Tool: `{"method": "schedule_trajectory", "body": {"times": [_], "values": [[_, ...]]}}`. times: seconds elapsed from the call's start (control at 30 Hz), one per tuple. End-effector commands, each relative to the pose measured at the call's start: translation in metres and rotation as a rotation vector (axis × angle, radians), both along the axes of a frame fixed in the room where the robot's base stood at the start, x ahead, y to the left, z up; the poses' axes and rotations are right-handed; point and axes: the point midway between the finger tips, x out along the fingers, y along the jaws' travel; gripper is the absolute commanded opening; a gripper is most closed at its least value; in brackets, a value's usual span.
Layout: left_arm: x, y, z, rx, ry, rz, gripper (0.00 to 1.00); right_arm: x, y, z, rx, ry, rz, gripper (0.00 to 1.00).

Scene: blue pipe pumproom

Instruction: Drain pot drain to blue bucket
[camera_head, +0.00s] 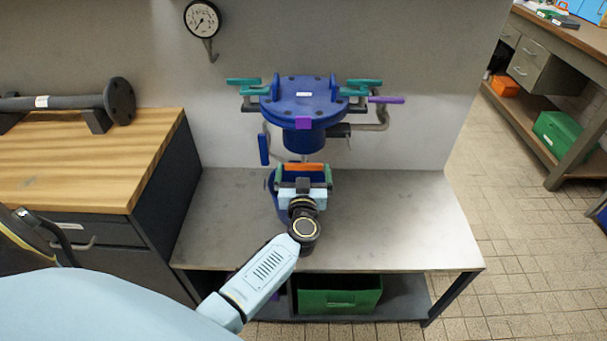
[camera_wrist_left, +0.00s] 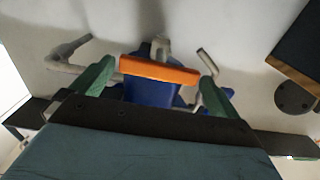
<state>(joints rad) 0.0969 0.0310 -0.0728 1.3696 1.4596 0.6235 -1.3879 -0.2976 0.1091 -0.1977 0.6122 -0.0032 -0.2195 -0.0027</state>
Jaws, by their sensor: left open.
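The blue drain pot (camera_head: 301,100) is fixed at the wall above the metal bench, with a bolted flange, teal levers and a purple lever. A blue bucket (camera_head: 281,208) stands on the bench below it, mostly hidden by my left gripper. My left gripper (camera_head: 303,175) is open in front of the pot's lower end. An orange bar (camera_head: 303,167) lies crosswise by its green fingertips; it also shows in the left wrist view (camera_wrist_left: 160,70), between the fingers. I cannot tell whether they touch it. Part of a blue body shows behind it there. My right gripper is out of view.
The metal bench (camera_head: 400,220) is clear on its right side. A wooden-topped cabinet (camera_head: 80,165) with a flanged pipe (camera_head: 60,102) stands at the left. A green bin (camera_head: 340,297) sits under the bench. A pressure gauge (camera_head: 202,19) hangs on the wall.

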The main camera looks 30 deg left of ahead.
Motion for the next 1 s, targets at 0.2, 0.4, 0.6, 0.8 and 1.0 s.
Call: {"method": "schedule_trajectory", "body": {"times": [0.2, 0.4, 0.6, 0.8, 1.0], "values": [[0.0013, 0.0008, 0.0002, 0.0, 0.0, 0.0, 1.0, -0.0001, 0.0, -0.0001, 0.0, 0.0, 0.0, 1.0], [0.001, 0.0006, 0.0001, 0.0, 0.0, 0.0, 0.82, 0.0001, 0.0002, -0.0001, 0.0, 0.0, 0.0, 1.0], [0.0009, 0.0004, 0.0001, -0.002, -0.001, 0.0, 0.68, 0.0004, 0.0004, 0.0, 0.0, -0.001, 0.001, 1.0], [0.0006, 0.0004, 0.0002, -0.031, -0.018, 0.001, 0.68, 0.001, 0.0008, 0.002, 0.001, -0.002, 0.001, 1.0], [0.0004, -0.0001, 0.0006, -0.121, -0.072, 0.0, 0.68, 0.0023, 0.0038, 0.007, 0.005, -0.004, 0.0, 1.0]]}}
